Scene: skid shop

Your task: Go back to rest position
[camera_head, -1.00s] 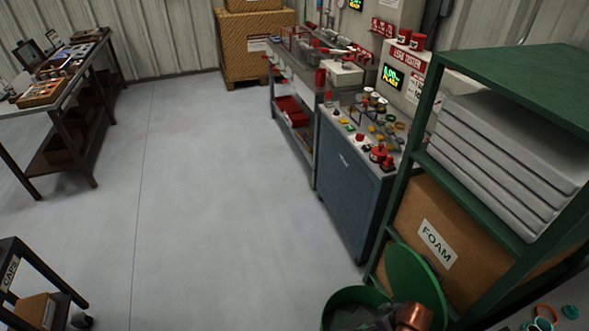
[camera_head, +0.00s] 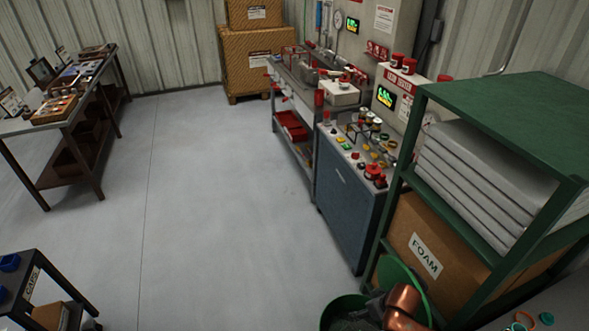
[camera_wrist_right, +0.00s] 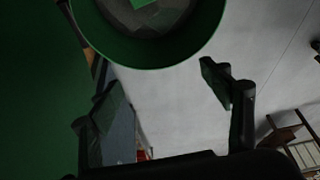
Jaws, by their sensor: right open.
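My right gripper shows in the right wrist view (camera_wrist_right: 158,85), its two dark fingers spread wide apart with nothing between them. A round green bin (camera_wrist_right: 152,58) lies beyond the fingers at the top of that view. In the head view the green bin (camera_head: 340,308) is at the bottom edge, beside a copper-coloured elbow-shaped part (camera_head: 403,303). I cannot make out the right fingers clearly there. My left gripper is in neither view.
A green shelf (camera_head: 510,110) with grey foam slabs (camera_head: 470,185) and a FOAM box (camera_head: 440,245) stands at right. A blue tester cabinet (camera_head: 345,205) stands behind it. A side table (camera_head: 75,120) is at left, a CAPS stand (camera_head: 40,265) at lower left. The middle floor is clear.

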